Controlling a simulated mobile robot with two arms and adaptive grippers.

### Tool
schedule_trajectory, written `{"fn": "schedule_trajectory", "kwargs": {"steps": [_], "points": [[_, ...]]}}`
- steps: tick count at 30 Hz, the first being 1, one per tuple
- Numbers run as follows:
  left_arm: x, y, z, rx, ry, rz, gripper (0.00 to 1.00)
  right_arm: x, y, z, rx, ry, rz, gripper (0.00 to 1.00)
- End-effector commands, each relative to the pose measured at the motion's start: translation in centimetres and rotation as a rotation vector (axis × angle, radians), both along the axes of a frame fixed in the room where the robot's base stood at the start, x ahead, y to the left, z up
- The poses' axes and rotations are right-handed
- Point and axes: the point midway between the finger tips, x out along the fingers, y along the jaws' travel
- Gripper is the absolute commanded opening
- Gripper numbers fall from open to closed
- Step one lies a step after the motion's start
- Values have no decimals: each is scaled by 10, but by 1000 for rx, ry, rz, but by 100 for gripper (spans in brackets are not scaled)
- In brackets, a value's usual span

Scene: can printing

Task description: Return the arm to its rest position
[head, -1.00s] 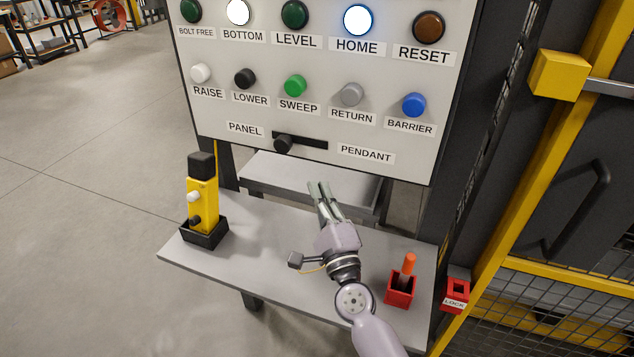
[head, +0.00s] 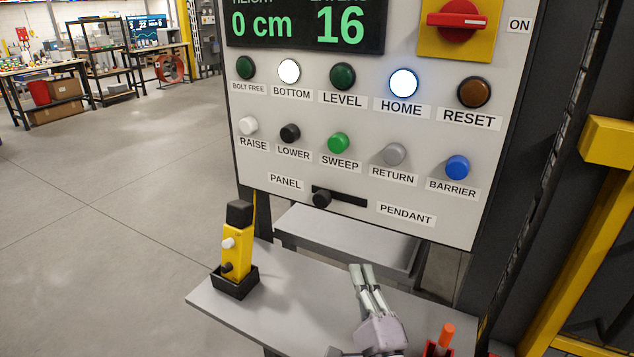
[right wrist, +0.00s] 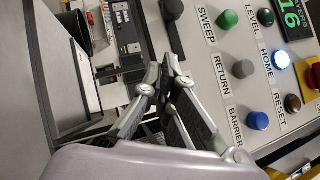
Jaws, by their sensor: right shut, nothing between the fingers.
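My right gripper (head: 362,268) is in the lower middle of the head view, above the grey shelf (head: 215,310) and below the control panel (head: 270,215). Its fingers are together and hold nothing; they point up toward the panel. In the right wrist view the shut fingers (right wrist: 166,72) show at the middle, with the panel's buttons beyond and to the right, apart from them. The lower part of my right arm is cut off by the bottom edge of the head view. My left gripper is not in view.
A yellow pendant (head: 235,250) stands in a black holder on the shelf's left. An orange-handled item (head: 447,334) is right of my gripper. A yellow frame (head: 575,270) stands at the right. Open floor (head: 110,220) lies left. The HOME (head: 403,83) and BOTTOM (head: 289,71) lamps are lit.

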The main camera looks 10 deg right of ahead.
Motion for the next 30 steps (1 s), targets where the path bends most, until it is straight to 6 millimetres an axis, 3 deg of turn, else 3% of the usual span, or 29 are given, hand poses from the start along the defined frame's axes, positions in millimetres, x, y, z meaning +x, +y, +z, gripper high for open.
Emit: {"fn": "schedule_trajectory", "kwargs": {"steps": [4, 7, 10, 13, 18, 21, 30], "points": [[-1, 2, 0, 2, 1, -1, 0, -16, 25, -9, -217, 20, 88, 0], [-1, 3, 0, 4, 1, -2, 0, -36, 49, -29, -488, 59, 188, 0], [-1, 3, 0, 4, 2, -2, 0, -63, 65, -63, -784, 120, 299, 0], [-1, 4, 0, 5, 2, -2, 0, -93, 66, -104, -1071, 204, 410, 0], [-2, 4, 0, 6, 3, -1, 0, -149, 35, -166, -1485, 389, 597, 0], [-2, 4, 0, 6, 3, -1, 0, -179, 11, -189, -1646, 495, 689, 0], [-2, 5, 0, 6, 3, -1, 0, -254, -59, -217, -1936, 783, 910, 0]]}}
